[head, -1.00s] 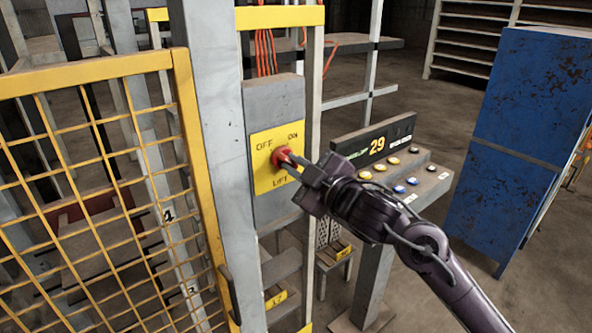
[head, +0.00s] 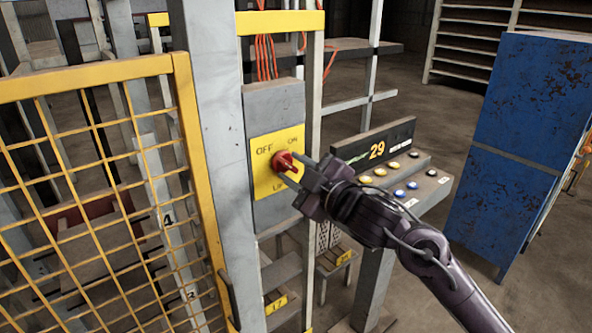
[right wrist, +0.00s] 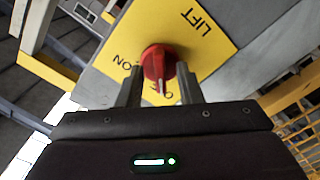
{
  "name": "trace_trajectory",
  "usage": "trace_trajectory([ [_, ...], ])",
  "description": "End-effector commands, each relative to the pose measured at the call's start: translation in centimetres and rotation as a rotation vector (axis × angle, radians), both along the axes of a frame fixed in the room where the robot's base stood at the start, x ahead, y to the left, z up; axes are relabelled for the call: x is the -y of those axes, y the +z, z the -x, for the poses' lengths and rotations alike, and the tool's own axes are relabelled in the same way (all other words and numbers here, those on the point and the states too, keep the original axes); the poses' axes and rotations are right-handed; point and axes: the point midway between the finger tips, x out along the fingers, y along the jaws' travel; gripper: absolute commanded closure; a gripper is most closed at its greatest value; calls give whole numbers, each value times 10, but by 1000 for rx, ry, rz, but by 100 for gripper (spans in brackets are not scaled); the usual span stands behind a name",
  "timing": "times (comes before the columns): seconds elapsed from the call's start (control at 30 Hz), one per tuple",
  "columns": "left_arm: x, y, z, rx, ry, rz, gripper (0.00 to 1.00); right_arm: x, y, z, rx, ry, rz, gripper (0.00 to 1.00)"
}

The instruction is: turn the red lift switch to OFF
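The red lift switch (head: 284,161) sits on a yellow plate (head: 265,183) marked OFF, ON and LIFT, on a grey box. My right gripper (head: 297,170) is open in front of it, its two fingers apart. In the right wrist view the gripper (right wrist: 159,85) has one finger on each side of the red knob (right wrist: 157,62), with no clear grip on it. The knob's white mark points down in that view, toward a lettering partly hidden by the knob, while ON shows to its left. My left gripper is not in view.
A yellow mesh gate (head: 95,185) and a grey post (head: 210,150) stand left of the switch box (head: 272,102). A button console (head: 400,180) showing 29 stands close behind my right arm. A blue cabinet (head: 530,130) is at the right.

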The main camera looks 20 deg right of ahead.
Motion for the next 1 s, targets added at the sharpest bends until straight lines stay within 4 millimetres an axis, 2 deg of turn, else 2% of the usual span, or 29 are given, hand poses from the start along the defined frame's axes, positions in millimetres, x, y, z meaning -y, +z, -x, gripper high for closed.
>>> trace_trajectory([
  [0.17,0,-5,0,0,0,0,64,4,-3,11,-1,0,1,67],
  [0.4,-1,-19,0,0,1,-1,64,18,-4,51,-1,1,7,67],
  [0.6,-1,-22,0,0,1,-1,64,25,-2,69,0,1,1,67],
  [1.0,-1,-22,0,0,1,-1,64,27,0,73,0,0,0,67],
])
